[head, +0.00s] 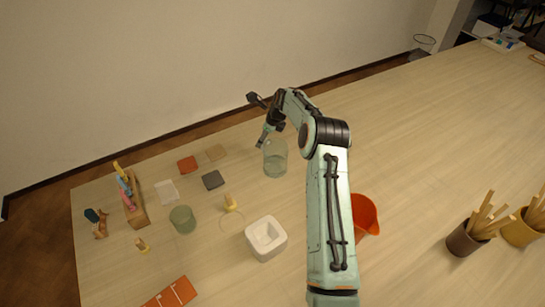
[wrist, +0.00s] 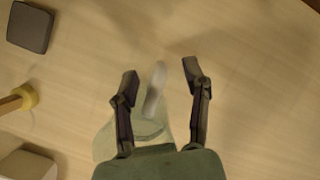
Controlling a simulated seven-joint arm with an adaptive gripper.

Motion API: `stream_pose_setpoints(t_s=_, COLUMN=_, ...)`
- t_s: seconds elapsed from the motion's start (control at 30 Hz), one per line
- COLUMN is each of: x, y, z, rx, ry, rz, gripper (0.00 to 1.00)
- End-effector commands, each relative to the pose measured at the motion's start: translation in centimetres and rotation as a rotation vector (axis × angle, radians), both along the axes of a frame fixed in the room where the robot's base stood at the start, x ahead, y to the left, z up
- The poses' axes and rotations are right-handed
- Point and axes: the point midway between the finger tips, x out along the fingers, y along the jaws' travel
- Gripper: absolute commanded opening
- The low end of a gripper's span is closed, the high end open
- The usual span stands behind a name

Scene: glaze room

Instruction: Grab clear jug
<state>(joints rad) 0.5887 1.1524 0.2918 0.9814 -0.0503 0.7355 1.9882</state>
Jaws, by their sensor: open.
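The clear jug (head: 275,162) stands upright on the table, a see-through greenish vessel just beyond my forearm. In the wrist view the jug (wrist: 110,143) lies partly hidden behind my gripper's base. A pale blurred upright strip, which looks like the jug's handle, shows between the fingers. My gripper (wrist: 160,77) is open, with a finger on each side of that strip and a gap to both. In the head view my gripper (head: 262,138) is at the jug's upper left side. I cannot tell whether it touches the jug.
An orange container (head: 364,217) is partly behind my arm. Pots of wooden sticks (head: 466,239) stand right.

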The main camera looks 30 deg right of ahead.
Motion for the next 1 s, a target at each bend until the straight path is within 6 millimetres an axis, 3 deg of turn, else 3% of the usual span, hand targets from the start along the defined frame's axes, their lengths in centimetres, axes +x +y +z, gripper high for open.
stream_pose_setpoints(t_s=0.13, x=0.60, y=0.26, z=-1.36, rx=0.001, ry=0.000, rz=0.002, gripper=0.47)
stream_pose_setpoints(t_s=0.4, x=0.74, y=0.29, z=-1.56, rx=-0.001, ry=-0.002, rz=0.003, gripper=0.47)
stream_pose_setpoints(t_s=0.43, x=0.73, y=0.29, z=-1.56, rx=-0.001, ry=-0.002, rz=0.003, gripper=0.44)
stream_pose_setpoints(t_s=0.57, x=0.73, y=0.29, z=-1.56, rx=-0.001, ry=-0.001, rz=0.003, gripper=0.03)
stream_pose_setpoints(t_s=0.6, x=0.72, y=0.29, z=-1.56, rx=-0.001, ry=-0.001, rz=0.003, gripper=0.00)
stream_pose_setpoints(t_s=1.0, x=0.72, y=0.27, z=-1.50, rx=-0.001, ry=-0.002, rz=0.003, gripper=0.00)
